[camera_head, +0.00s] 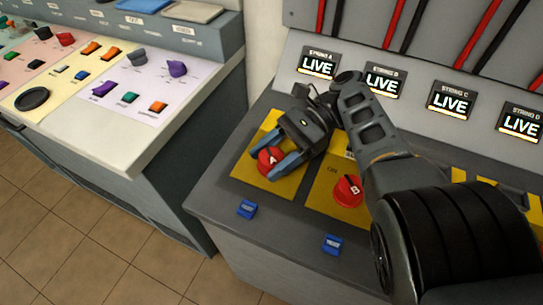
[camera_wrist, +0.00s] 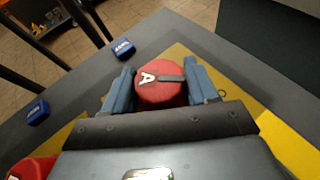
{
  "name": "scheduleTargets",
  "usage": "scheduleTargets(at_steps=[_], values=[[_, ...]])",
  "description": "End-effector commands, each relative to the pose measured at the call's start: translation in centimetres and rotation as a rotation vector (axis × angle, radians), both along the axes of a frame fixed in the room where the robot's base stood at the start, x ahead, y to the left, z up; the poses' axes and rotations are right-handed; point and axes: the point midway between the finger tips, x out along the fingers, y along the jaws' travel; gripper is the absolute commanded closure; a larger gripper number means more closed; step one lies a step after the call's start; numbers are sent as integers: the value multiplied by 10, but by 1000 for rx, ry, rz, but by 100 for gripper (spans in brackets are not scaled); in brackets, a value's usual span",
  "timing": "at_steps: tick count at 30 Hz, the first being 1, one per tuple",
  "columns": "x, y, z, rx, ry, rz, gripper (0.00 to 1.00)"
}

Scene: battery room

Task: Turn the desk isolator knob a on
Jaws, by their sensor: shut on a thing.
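The red isolator knob A (camera_head: 269,158) sits on a yellow plate (camera_head: 245,165) on the sloping grey desk. My gripper (camera_head: 279,163) is shut on this knob, one blue finger on each side of it. In the wrist view the knob (camera_wrist: 160,83) shows its white letter A and a dark bar across its face, between the two blue fingers (camera_wrist: 160,90). The STRING A display (camera_head: 317,65) behind reads LIVE. Any markings on the plate close to the knob are hidden by my gripper.
Red knob B (camera_head: 347,191) stands to the right on its own yellow plate, close to my arm. Blue tags (camera_head: 247,209) sit along the front edge. A console (camera_head: 110,90) with coloured switches stands at left, across a gap of tiled floor (camera_head: 95,245).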

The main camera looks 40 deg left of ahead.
Motion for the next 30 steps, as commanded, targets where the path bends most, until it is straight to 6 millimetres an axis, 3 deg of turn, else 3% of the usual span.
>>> scheduleTargets(at_steps=[14, 15, 21, 30], values=[[-2, 0, -2, -3, 2, 9, 72], [-2, 0, -2, -3, 2, 9, 40], [-1, 0, -2, -2, 1, 8, 21], [-1, 0, 0, -1, 0, 7, 21]])
